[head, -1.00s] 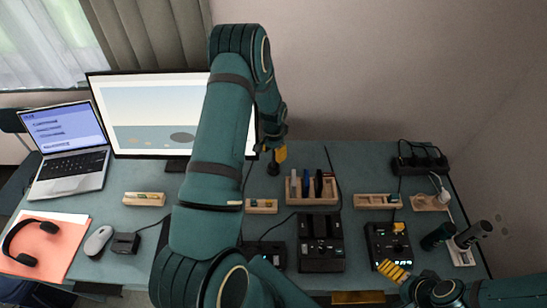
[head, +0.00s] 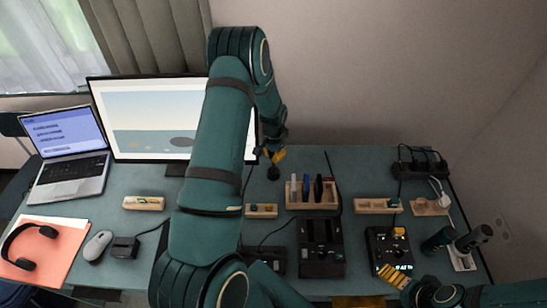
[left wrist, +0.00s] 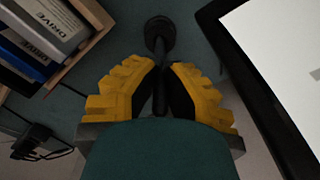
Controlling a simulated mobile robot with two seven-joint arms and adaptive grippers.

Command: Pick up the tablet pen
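The tablet pen (left wrist: 158,88) is a thin dark stick. It stands upright from a round black base (left wrist: 160,30) on the desk. In the head view this base (head: 273,173) sits behind the pen rack, right of the monitor. My left gripper (left wrist: 161,78) has its yellow-and-black fingers closed around the pen, above the base. In the head view the left gripper (head: 272,155) is small and partly hidden by my arm. The pen's upper end is hidden in the wrist view. My right gripper (head: 394,274) hovers over the desk's front right, apart from the pen; its finger gap is unclear.
A wooden rack (head: 311,200) with several upright sticks stands in front of the base. The monitor (head: 150,110) is close on the left. A black power strip (head: 420,163) lies at the back right. Black devices (head: 320,245) fill the front.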

